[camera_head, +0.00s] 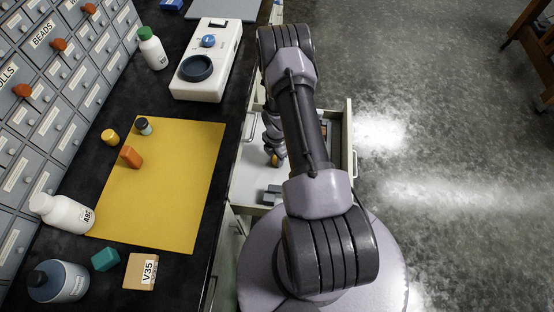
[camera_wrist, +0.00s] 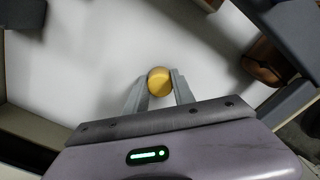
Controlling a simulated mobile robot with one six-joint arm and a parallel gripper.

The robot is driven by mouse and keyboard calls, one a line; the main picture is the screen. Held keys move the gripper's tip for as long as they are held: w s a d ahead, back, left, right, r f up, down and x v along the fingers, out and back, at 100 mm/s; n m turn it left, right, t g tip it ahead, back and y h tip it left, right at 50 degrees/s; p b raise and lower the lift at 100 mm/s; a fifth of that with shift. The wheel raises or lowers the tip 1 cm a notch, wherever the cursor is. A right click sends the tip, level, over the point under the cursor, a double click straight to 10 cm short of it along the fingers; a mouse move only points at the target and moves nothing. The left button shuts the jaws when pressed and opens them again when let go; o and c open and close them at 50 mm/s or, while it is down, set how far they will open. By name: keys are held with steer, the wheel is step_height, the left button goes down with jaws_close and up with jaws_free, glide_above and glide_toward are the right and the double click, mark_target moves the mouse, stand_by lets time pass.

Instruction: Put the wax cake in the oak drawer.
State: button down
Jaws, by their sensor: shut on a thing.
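My gripper (camera_wrist: 159,85) is shut on a round golden-yellow piece, which looks like the wax cake (camera_wrist: 159,81). In the head view the cake (camera_head: 275,160) shows small beside my arm, over an open drawer (camera_head: 248,180). The drawer is pale inside, and no oak shows on it. Its white floor (camera_wrist: 85,70) fills much of the wrist view behind the cake. I cannot tell whether the cake touches the floor. My arm hides much of the drawer in the head view.
A brown thing (camera_wrist: 262,63) and grey blocks (camera_head: 271,194) are in the drawer. Open floor is on the right.

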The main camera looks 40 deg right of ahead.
steer(key=shift+f, duration=0.1)
steer(key=c, duration=1.5)
jaws_free()
steer(key=shift+f, duration=0.15)
steer(key=o, duration=0.4)
steer(key=shift+o, duration=0.2)
step_height(320, 180, up, 12)
steer(key=p, duration=0.5)
steer(key=shift+r, duration=0.25)
